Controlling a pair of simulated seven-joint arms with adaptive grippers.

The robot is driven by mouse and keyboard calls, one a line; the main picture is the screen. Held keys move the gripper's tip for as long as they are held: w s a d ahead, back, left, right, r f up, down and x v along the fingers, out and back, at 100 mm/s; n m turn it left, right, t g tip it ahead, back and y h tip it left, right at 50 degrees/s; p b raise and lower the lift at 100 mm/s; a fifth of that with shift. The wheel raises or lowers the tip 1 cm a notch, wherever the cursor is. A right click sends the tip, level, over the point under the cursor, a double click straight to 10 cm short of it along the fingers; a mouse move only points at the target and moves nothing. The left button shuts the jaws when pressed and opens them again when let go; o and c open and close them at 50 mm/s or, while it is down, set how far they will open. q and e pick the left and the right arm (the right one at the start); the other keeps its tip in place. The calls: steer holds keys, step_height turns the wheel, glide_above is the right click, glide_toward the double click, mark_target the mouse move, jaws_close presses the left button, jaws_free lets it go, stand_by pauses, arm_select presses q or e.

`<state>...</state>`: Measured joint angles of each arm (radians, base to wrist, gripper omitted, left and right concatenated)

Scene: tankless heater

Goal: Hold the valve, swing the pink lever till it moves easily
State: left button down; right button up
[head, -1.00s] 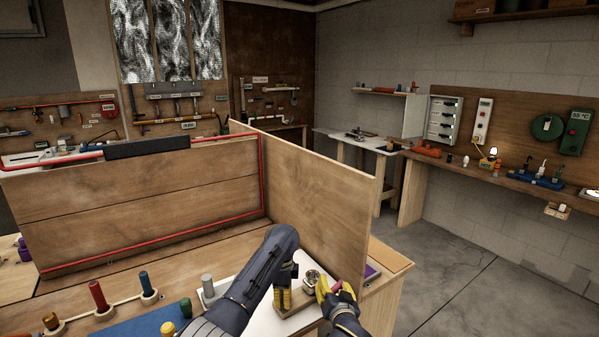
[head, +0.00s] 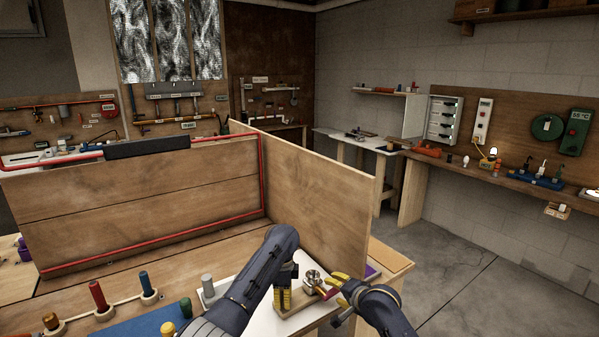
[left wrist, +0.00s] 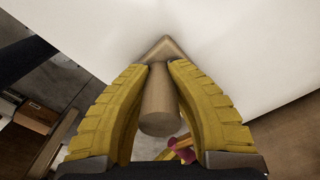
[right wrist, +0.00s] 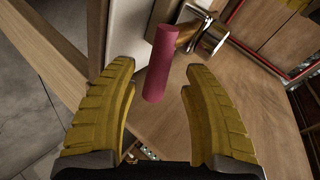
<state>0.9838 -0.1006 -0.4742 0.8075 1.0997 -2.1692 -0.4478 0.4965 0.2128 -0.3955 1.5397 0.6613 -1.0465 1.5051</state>
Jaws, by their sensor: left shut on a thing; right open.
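My left gripper (head: 283,298) is shut on a tan cylindrical post (left wrist: 159,104) beside the valve. The pink lever (head: 328,294) sticks out from the valve's right side. In the right wrist view the lever (right wrist: 161,64) stands between the fingers of my right gripper (right wrist: 158,90), with gaps on both sides. My right gripper is open; in the left wrist view the lever's pink end (left wrist: 180,152) shows low down.
A wooden panel (head: 310,185) stands upright just behind the valve. Open floor (head: 455,265) lies to the right.

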steer(key=shift+w+d+f+m+g+y, duration=0.15)
steer(key=shift+d+f+m+g+y, duration=0.05)
steer(key=shift+f+m+g+y, duration=0.55)
steer(key=v, duration=1.2)
steer(key=shift+w+a+r+n+t+y, duration=0.1)
steer(key=shift+w+r+t+y, duration=0.1)
steer(key=shift+w+r+t, duration=0.35)
steer(key=shift+w+a+r+n+t+y, duration=0.1)
steer(key=shift+w+r+t+y, duration=0.25)
steer(key=shift+r, duration=0.35)
steer(key=shift+w+r+n+t+y, duration=0.1)
steer(key=shift+w+r+t, duration=0.2)
steer(key=shift+r+t, duration=0.3)
